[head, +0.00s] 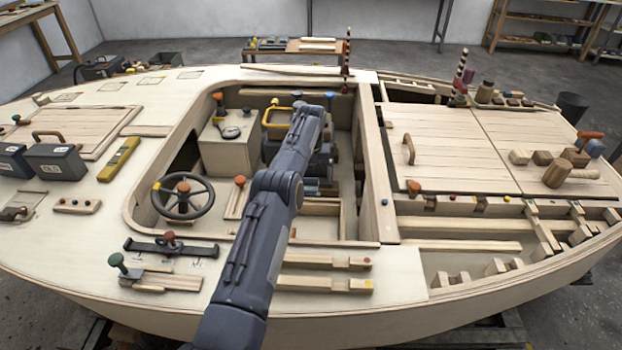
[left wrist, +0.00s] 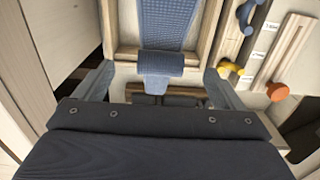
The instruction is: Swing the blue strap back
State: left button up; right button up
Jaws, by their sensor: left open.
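The blue woven strap (left wrist: 168,25) shows at the top middle of the left wrist view, lying between two wooden rails. Its near end (left wrist: 160,72) folds over a wooden edge and hangs toward me. My left gripper (left wrist: 158,92) is open and empty. Its two fingers stand to either side of the strap's end, a little nearer to the camera and apart from it. In the head view my left arm reaches into the cockpit, and the strap cannot be made out behind it. My right gripper is in neither view.
In the left wrist view a blue hook (left wrist: 246,15), a yellow knob (left wrist: 230,68) and an orange knob (left wrist: 277,92) lie right of the strap. In the head view the cockpit holds a steering wheel (head: 184,211) and a wooden box (head: 231,155). The cockpit's right wall (head: 374,170) stands close.

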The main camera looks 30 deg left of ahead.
pick_arm(q)
notch_tip(320, 180, up, 6)
jog(key=shift+p, duration=1.15)
